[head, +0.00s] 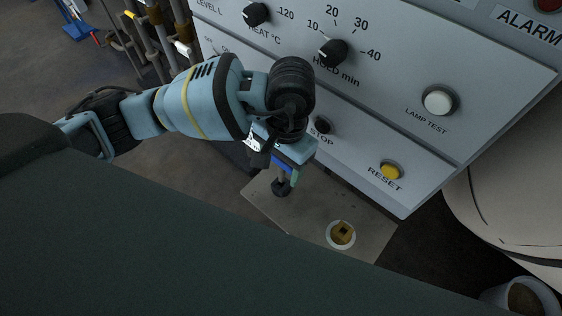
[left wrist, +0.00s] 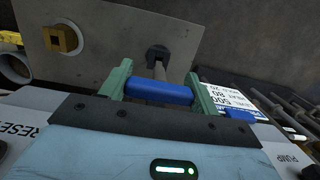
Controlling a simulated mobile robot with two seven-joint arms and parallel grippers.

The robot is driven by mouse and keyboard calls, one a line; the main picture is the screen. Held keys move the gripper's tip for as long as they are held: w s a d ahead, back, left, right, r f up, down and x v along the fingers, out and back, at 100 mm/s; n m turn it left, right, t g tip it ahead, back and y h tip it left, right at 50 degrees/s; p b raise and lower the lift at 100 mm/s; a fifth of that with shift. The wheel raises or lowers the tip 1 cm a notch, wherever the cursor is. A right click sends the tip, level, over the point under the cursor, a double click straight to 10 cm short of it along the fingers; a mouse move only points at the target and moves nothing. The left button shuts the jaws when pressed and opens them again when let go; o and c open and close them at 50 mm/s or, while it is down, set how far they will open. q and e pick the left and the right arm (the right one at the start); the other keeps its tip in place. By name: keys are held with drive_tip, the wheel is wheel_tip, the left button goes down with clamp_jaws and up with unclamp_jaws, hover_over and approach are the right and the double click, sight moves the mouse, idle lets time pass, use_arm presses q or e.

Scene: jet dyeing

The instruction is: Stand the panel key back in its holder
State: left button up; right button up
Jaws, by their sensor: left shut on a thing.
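The panel key has a blue crossbar (left wrist: 158,92), a grey shaft and a dark lower end. My left gripper (left wrist: 161,88) is shut on the crossbar, with a green finger at each end. In the head view the key's dark end (head: 281,188) is over the far left part of a grey plate (head: 310,215). I cannot tell whether it touches the plate. A brass square fitting with a dark opening in a white ring, which looks like the holder (head: 341,234), is on the plate, apart from the key. It also shows in the left wrist view (left wrist: 60,39). My right gripper is out of view.
A pale rounded vessel (head: 510,210) and a bucket (head: 522,297) are at the right.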

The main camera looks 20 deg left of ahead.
sight(280, 175)
use_arm(q)
drive_tip(key=shift+b, duration=0.4)
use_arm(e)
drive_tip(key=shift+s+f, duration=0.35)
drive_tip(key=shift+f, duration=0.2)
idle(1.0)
use_arm(q)
drive_tip(key=shift+f+b, duration=1.5)
drive_tip(key=shift+f, duration=0.25)
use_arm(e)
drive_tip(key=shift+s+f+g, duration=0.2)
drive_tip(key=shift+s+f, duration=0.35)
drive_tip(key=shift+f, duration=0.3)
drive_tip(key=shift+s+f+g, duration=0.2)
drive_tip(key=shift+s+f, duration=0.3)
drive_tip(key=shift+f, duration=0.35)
use_arm(q)
drive_tip(key=o, duration=1.2)
